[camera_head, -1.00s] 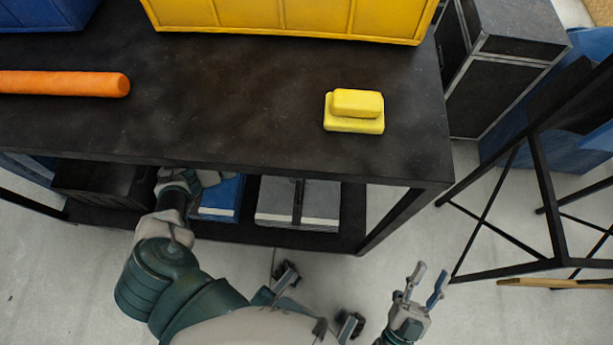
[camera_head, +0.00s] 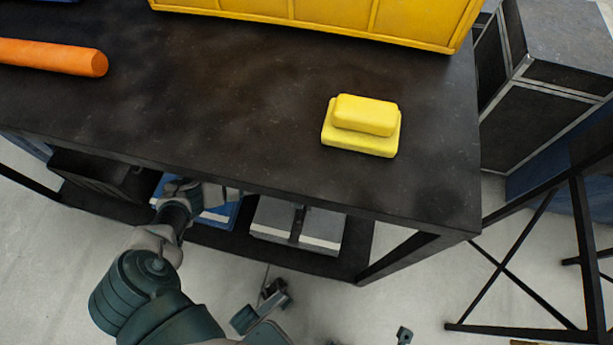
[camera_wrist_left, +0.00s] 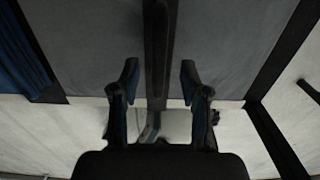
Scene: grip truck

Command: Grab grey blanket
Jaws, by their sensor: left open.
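The grey blanket (camera_head: 270,218) lies folded on the lower shelf under the black table, with a dark strap across its middle. In the left wrist view the grey blanket (camera_wrist_left: 95,45) fills the upper part, and its strap (camera_wrist_left: 158,50) runs down between my fingers. My left gripper (camera_head: 238,192) reaches under the table edge, at the blanket's left in the head view; the edge partly hides it. In the wrist view my left gripper (camera_wrist_left: 159,82) is open, one finger on each side of the strap; contact cannot be told. Perhaps a tip of my right gripper (camera_head: 404,335) shows at the bottom edge.
A blue folded item (camera_head: 215,213) and a dark crate (camera_head: 95,175) share the lower shelf (camera_head: 330,263). The black tabletop (camera_head: 230,110) above carries a yellow block pair (camera_head: 362,125), an orange roll (camera_head: 55,57) and a yellow bin (camera_head: 330,15). A table leg (camera_head: 395,258) stands right of the blanket.

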